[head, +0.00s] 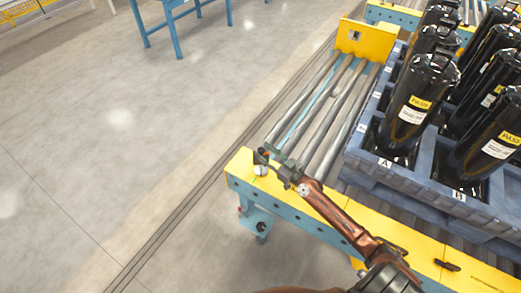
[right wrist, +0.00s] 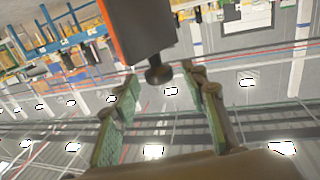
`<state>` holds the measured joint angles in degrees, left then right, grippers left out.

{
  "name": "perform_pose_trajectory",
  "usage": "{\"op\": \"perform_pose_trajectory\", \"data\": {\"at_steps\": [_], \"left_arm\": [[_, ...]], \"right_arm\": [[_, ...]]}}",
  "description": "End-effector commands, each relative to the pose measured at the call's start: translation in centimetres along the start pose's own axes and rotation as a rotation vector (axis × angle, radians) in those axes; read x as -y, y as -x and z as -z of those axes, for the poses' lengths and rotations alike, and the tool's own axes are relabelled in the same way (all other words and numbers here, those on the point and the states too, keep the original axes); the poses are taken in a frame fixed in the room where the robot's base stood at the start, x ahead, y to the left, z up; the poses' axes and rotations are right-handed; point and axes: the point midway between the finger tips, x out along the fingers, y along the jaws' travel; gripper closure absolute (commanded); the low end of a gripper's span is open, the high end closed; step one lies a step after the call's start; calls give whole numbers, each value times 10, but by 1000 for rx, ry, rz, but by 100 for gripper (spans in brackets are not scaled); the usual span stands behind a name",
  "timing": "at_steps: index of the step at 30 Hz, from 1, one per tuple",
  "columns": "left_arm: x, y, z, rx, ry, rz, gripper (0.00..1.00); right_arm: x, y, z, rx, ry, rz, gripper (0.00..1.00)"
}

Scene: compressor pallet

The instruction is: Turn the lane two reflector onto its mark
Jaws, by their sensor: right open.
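My right gripper (head: 268,157) is over the yellow end rail's left corner, with its fingers apart. In the right wrist view (right wrist: 168,95) its two green-padded fingers are open. A dark block with an orange edge (right wrist: 140,28) shows there, with a dark round knob (right wrist: 158,74) hanging between the fingers, no finger visibly touching it. It may be the lane two reflector; I cannot tell for sure. A small pale round piece (head: 261,170) sits at the fingertips in the head view, partly hidden. No turning mark can be made out. My left gripper is not in view.
The yellow end rail (head: 400,238) carries a small dark fitting (head: 447,265) at the right. Bare rollers (head: 318,112) run back to a yellow stop plate (head: 362,41). A blue pallet (head: 412,178) of black compressors (head: 410,108) stands close on the right.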

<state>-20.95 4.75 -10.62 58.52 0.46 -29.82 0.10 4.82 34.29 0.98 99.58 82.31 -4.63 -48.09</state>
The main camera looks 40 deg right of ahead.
Motion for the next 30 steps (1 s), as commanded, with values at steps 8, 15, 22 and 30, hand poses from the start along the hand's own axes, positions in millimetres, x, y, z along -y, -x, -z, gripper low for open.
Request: {"op": "perform_pose_trajectory", "data": {"at_steps": [8, 15, 22, 30], "left_arm": [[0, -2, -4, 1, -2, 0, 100], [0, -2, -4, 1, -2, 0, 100], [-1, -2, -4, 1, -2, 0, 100], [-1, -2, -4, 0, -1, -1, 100]], "right_arm": [[1, -18, -1, 2, 0, 1, 59], [1, -18, -1, 2, 1, 1, 62], [0, -18, -1, 2, 1, 1, 77], [0, -17, -1, 2, 1, 1, 96]]}}
